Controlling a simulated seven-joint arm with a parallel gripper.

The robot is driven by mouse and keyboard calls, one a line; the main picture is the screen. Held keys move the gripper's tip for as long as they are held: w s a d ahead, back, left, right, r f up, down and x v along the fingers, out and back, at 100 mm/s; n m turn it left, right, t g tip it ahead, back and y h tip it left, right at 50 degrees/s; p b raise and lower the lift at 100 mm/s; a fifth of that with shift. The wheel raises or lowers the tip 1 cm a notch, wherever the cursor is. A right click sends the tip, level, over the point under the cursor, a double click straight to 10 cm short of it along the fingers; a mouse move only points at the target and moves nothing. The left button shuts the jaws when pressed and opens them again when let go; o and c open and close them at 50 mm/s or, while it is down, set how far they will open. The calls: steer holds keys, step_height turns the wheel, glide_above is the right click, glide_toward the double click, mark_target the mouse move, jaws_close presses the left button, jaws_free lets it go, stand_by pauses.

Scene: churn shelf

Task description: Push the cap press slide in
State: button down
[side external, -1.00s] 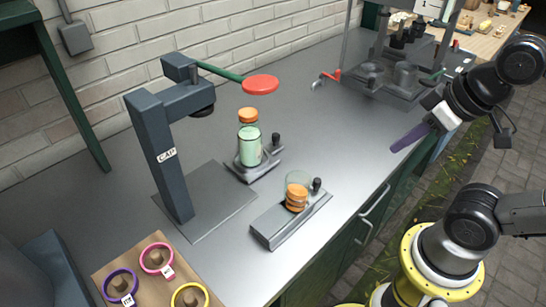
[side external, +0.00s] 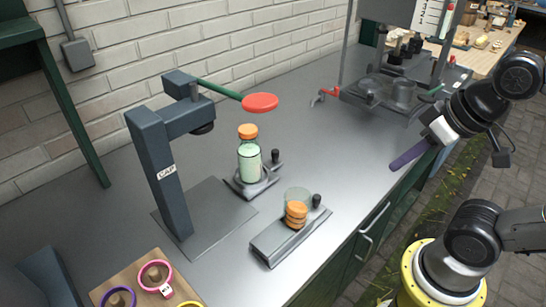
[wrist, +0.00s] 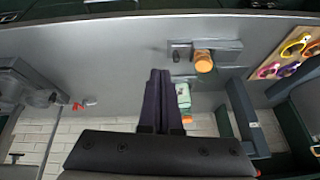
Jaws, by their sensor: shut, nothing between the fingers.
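The cap press (side external: 158,178) is a dark blue-grey frame labelled CAP, with a green lever ending in a red knob (side external: 260,103). Its slide (side external: 262,187) is a grey carriage with a black knob (side external: 276,156). The slide sits out to the right of the press head, bearing an upright pale green bottle (side external: 250,164) with an orange cap. My gripper (side external: 393,167) has purple fingers, shut and empty, well right of the slide above the bench's front edge. In the wrist view, the shut fingers (wrist: 160,72) partly hide the bottle (wrist: 183,95).
A second grey carriage (side external: 272,243) holds orange caps (side external: 296,214) in a clear tube, with its own black knob, nearer the front edge. A wooden board (side external: 123,284) with coloured rings is at lower left. Another stand with jars is at the back. Open bench lies between my gripper and the slide.

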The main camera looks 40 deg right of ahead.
mark_target(278, 157)
steer(key=w+a+r+m+g+y, duration=0.1)
steer(key=w+r+m+y, duration=0.15)
steer(key=w+m, duration=0.5)
steer(key=w+a+r+m+g+y, duration=0.1)
steer(key=w+r+m+y, duration=0.15)
steer(key=w+m, duration=0.45)
steer(key=w+d+f+m+y, duration=0.1)
steer(key=w+d+f+m, duration=0.4)
steer(key=d, duration=0.3)
steer(key=w+d+f+m+y, duration=0.2)
steer(key=w+d+f+m, duration=0.1)
steer(key=w+d+f, duration=0.4)
steer(key=shift+n, duration=0.25)
steer(key=x, duration=0.6)
steer(key=s+f+x, duration=0.1)
steer(key=x, duration=0.2)
steer(key=shift+d, duration=0.3)
steer(key=a, duration=0.1)
steer(key=w+a, duration=0.1)
steer(key=a, duration=0.1)
steer(key=shift+w+f+t, duration=0.3)
steer(key=shift+w+f, duration=0.05)
steer(key=shift+w+a, duration=0.25)
steer(key=shift+a, duration=0.25)
